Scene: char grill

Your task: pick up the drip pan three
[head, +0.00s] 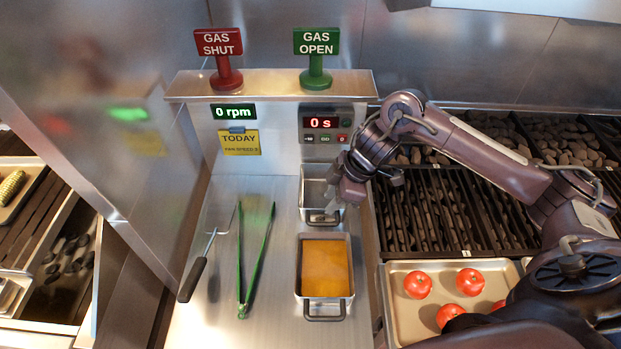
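Two metal drip pans stand one behind the other on the steel counter; I see no number on either, so I cannot tell which is three. The back pan (313,188) looks empty and is partly covered by my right gripper. The front pan (298,262) holds an orange-brown liquid, with a wire handle (324,317) at its near side. My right gripper (333,207) points down at the back pan's right near part, close to its near handle. Its fingertips are small and partly hidden, so their opening and any contact are unclear. My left gripper is not in view.
Green tongs (254,262) and a black-handled fork (195,275) lie left of the pans. A tray (398,330) of tomatoes and the grill grates (455,215) are to the right. A control panel with red (226,75) and green (315,75) gas signs stands behind.

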